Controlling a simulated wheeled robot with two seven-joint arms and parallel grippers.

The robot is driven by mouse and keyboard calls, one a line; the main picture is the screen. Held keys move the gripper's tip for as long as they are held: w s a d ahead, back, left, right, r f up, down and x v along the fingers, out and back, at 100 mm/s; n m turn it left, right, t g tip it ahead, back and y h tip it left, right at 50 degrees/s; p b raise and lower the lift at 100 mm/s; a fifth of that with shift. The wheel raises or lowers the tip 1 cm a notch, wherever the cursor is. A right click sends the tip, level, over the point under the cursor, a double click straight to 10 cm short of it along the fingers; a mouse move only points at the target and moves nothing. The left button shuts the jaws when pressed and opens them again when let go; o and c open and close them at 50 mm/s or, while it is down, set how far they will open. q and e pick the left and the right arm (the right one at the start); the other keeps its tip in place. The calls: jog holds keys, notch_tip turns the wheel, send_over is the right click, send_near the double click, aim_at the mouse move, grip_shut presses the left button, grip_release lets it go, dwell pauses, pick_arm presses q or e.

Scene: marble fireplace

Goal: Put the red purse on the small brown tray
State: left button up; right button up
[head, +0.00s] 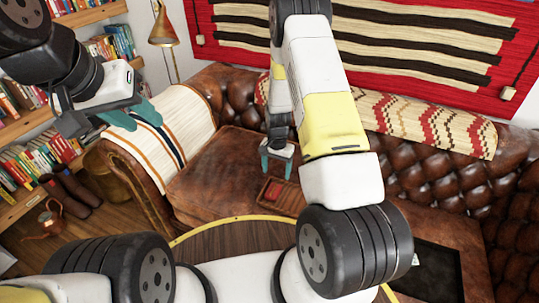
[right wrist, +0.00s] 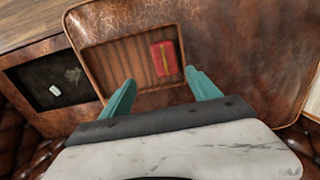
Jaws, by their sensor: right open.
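The red purse (right wrist: 165,59) lies on the small brown tray (right wrist: 118,62), towards its right side in the right wrist view. In the head view the tray (head: 292,200) rests on the brown leather seat, and the purse (head: 276,190) shows as a small red patch on it. My right gripper (right wrist: 162,92) is open, its teal fingers apart with nothing between them. In the head view it (head: 277,160) hangs just behind the tray, above the seat. My left gripper (head: 135,116) is over the striped throw at the left armrest; its jaw gap is unclear.
A dark tray (right wrist: 55,90) with a small pale object (right wrist: 55,91) lies beside the brown tray; it is at lower right in the head view (head: 432,274). Bookshelves (head: 40,125) stand at left. A round wooden table (head: 225,240) is in front.

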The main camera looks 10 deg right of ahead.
jog(key=s+a+r+n+t+y, duration=0.1)
jog(key=s+r, duration=0.1)
jog(key=r, duration=1.2)
jog(key=s+a+r+n+t+y, duration=0.1)
jog(key=s+r+n+t, duration=0.1)
jog(key=r, duration=1.2)
jog(key=s+r+n+t, duration=0.3)
jog(key=s+r, duration=1.2)
jog(key=s, duration=0.5)
jog(key=shift+s+r+n, duration=0.2)
jog(key=shift+n, duration=0.5)
jog(key=shift+a, duration=0.1)
